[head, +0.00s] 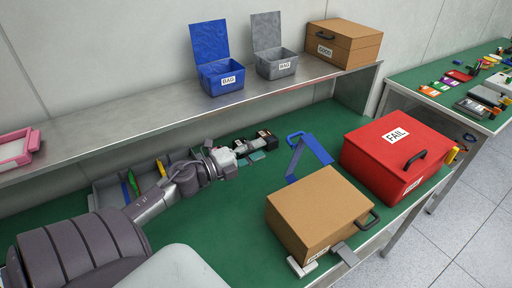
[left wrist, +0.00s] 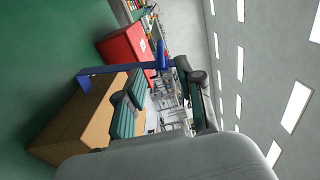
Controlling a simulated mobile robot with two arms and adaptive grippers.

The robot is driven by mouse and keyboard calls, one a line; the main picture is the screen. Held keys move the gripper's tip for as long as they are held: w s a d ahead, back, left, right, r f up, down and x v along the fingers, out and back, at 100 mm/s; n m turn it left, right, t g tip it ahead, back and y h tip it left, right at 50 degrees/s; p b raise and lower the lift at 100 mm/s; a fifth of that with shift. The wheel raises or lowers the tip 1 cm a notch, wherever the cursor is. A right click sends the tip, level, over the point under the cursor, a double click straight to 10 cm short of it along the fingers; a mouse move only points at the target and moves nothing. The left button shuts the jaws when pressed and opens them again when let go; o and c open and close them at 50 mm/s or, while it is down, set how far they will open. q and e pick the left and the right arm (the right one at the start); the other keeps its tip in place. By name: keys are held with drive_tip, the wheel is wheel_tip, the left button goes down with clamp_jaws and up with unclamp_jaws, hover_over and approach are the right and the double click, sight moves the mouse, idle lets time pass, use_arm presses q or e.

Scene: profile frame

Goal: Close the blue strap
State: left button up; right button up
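The blue strap (head: 317,150) stands bent as an angled band on the green table, between my left gripper and the red box. A blue loop (head: 295,136) shows at its upper left. My left gripper (head: 266,146) is just left of the strap, fingers spread, with nothing between them in the head view. In the left wrist view the two teal-padded fingers (left wrist: 155,97) are apart, and the blue strap (left wrist: 110,71) shows beyond them, with its blue end close to the upper finger in the picture. I cannot tell whether they touch. My right gripper is not in view.
A metal shelf (head: 130,112) above holds a blue bin (head: 220,80), a grey bin (head: 277,66) and a tan GOOD box (head: 343,45). A divided tray lies behind my left arm.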

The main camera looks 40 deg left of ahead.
use_arm(q)
drive_tip(key=shift+w+f, duration=0.1)
drive_tip(key=shift+f, duration=0.05)
drive_tip(key=c, duration=0.4)
drive_tip(key=m+b, duration=0.1)
drive_tip(key=m, duration=0.1)
drive_tip(key=w+a+f+m+b, duration=0.1)
drive_tip(key=m+b, duration=0.1)
drive_tip(key=m+h+b, duration=0.1)
drive_tip(key=m+b, duration=0.1)
drive_tip(key=shift+w+a+f+m, duration=0.2)
drive_tip(key=shift+w+f+m, duration=0.05)
drive_tip(key=shift+f+m, duration=0.15)
clamp_jaws()
drive_tip(key=w+a+f+m+h+b, duration=0.1)
drive_tip(key=a+m+h+b, duration=0.15)
drive_tip(key=m+b, duration=0.85)
drive_tip(key=w+a+m+h+b, duration=0.1)
drive_tip(key=a+m+b, duration=0.3)
drive_tip(key=m, duration=1.2)
drive_tip(key=w+d+r+p, duration=0.2)
drive_tip(key=w+d+p, duration=0.4)
drive_tip(key=w+d, duration=0.2)
drive_tip(key=shift+d+g, duration=0.4)
drive_tip(key=shift+d, duration=0.05)
